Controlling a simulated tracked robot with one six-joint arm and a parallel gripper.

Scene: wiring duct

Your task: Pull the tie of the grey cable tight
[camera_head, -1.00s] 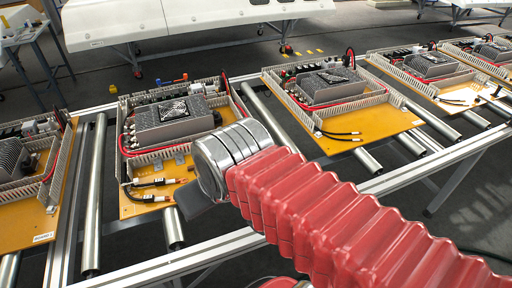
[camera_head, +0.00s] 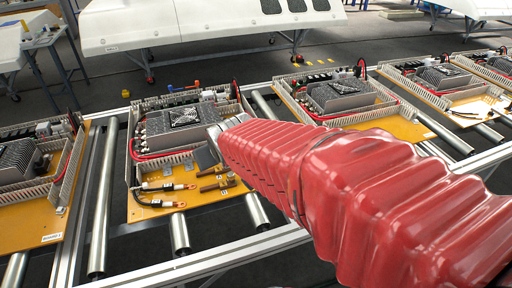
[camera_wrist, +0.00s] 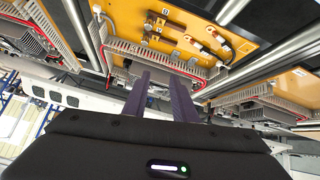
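The board with an orange base (camera_head: 150,212) lies on the rails, and two short cables with pale sleeves and copper-coloured ends (camera_head: 163,187) (camera_head: 160,203) are at its front. Copper-coloured terminals (camera_head: 214,187) sit right of the cables. The same board shows in the wrist view (camera_wrist: 247,30). My gripper (camera_wrist: 160,80) has its two dark fingers apart, with nothing seen between them. In the head view my red-sleeved arm hides most of it, over the board's right side.
A slotted wiring duct (camera_head: 165,164) and a grey finned block (camera_head: 180,125) stand behind the cables. Red wires run along the duct. Similar boards lie left (camera_head: 30,215) and right (camera_head: 400,128). Metal rollers (camera_head: 103,215) and a front rail (camera_head: 185,268) surround the board.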

